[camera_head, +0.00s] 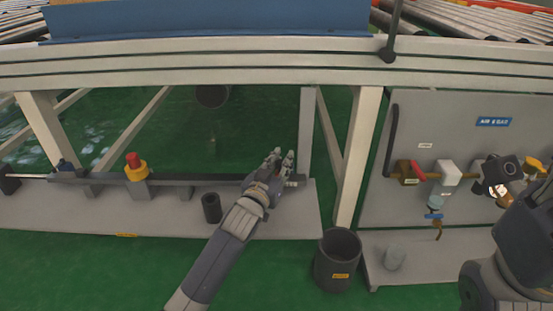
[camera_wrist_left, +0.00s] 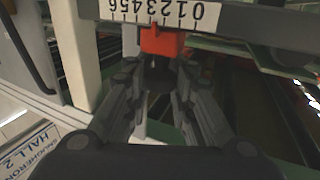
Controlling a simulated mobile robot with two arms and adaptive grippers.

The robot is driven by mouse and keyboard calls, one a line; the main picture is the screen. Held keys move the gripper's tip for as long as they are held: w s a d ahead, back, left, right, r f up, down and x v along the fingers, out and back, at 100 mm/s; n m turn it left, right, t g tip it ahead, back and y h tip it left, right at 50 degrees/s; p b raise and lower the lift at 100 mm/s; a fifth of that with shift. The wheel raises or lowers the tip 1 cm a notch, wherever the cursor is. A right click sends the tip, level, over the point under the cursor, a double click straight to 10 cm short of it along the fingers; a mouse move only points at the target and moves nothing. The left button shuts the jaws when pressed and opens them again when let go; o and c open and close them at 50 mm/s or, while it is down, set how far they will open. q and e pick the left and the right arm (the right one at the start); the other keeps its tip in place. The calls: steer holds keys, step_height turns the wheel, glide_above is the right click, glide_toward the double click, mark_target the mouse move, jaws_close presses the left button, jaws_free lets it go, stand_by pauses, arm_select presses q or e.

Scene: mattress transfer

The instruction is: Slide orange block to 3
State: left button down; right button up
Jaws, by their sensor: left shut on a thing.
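The orange block (camera_wrist_left: 162,40) sits on a rail below a white number scale (camera_wrist_left: 160,12), which appears upside down in the left wrist view. The block lies below roughly the 2 and 3; its exact mark is hard to read. My left gripper (camera_wrist_left: 158,68) is shut on the block's lower part. In the head view my left gripper (camera_head: 281,158) is at the right end of the rail (camera_head: 210,179), and hides the block there. My right arm is at the right edge, with its dark end (camera_head: 497,178) in front of the valve panel; its fingers are unclear.
A red and yellow button (camera_head: 135,166) and a small dark cup (camera_head: 211,208) stand left of my left gripper. A dark bin (camera_head: 338,260) stands on the floor in front. A frame post (camera_head: 357,155) and the valve panel (camera_head: 460,120) rise to the right.

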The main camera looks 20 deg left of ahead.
arm_select(q)
steer(key=shift+s+d+f, duration=0.1)
steer(key=shift+d+f, duration=0.05)
steer(key=shift+d, duration=0.15)
steer(key=c, duration=1.6)
jaws_free()
steer(key=shift+o, duration=1)
steer(key=shift+s+a, duration=0.1)
steer(key=shift+s, duration=0.25)
steer(key=s+a, duration=0.1)
steer(key=s, duration=1)
steer(key=shift+s, duration=0.15)
steer(key=shift+a, duration=0.1)
